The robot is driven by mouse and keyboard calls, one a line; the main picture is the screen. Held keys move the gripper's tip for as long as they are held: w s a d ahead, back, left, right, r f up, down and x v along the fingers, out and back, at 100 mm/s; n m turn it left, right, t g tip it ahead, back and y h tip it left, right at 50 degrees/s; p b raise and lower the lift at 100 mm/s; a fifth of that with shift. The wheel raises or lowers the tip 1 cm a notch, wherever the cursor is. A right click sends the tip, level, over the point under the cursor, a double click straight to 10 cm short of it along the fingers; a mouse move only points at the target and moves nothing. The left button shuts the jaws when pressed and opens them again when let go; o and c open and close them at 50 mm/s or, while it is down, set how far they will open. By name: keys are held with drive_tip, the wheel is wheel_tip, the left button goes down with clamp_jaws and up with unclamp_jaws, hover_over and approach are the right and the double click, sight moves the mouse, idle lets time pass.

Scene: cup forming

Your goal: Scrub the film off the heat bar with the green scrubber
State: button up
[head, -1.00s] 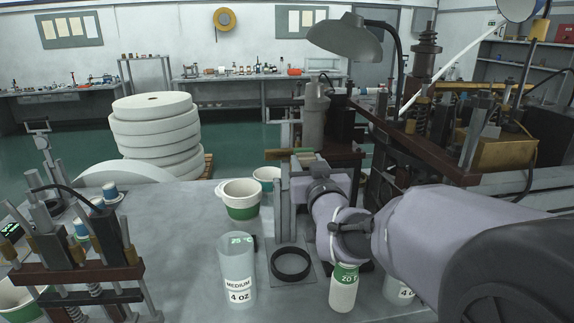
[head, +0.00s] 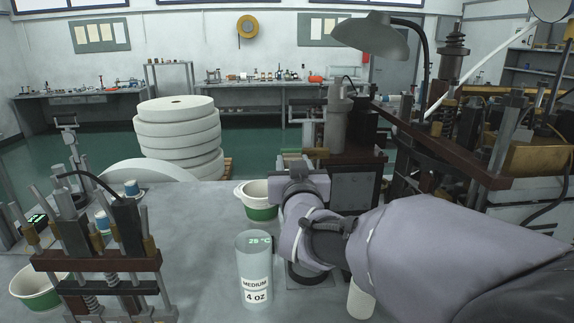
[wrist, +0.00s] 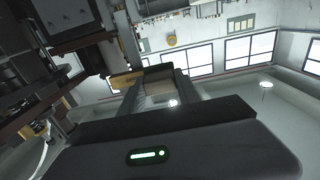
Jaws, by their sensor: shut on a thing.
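My gripper (wrist: 155,88) points away from me over the far part of the grey table, its fingers partly hidden by my wrist in the head view. It is shut on a small block with tan ends, which I take to be the scrubber (wrist: 126,79); in the head view its green strip (head: 292,152) shows just above my wrist. The block is held up off the table. A machine (head: 95,262) with dark red-brown bars and metal posts stands at the left. I cannot tell which part is the heat bar, and no film is clear to me.
A clear cylinder (head: 254,275) marked MEDIUM 4 OZ stands left of my arm. A green-and-white cup (head: 258,207) stands behind it, and another cup (head: 36,290) is at the front left. Stacked white rolls (head: 178,135) stand beyond the table. A large press (head: 450,150) fills the right.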

drive_tip(key=d+b, duration=0.3)
drive_tip(key=d, duration=0.1)
drive_tip(key=shift+d+b, duration=0.85)
drive_tip(key=shift+d, duration=1.15)
drive_tip(key=shift+a, duration=2)
drive_tip(key=shift+a+r+p, duration=0.1)
drive_tip(key=shift+a+p, duration=0.55)
drive_tip(key=shift+a, duration=1.35)
drive_tip(key=shift+d+b, duration=0.25)
drive_tip(key=shift+b, duration=0.05)
drive_tip(key=shift+d+b, duration=0.35)
drive_tip(key=shift+d, duration=3.4)
drive_tip(key=shift+a+p, duration=0.65)
drive_tip(key=shift+a, duration=3.4)
drive_tip(key=shift+d+b, duration=0.3)
drive_tip(key=shift+b, duration=0.05)
drive_tip(key=shift+d+b, duration=0.3)
drive_tip(key=shift+d, duration=3.45)
drive_tip(key=shift+a, duration=2)
drive_tip(key=shift+a+p, duration=0.65)
drive_tip(key=shift+a, duration=1.4)
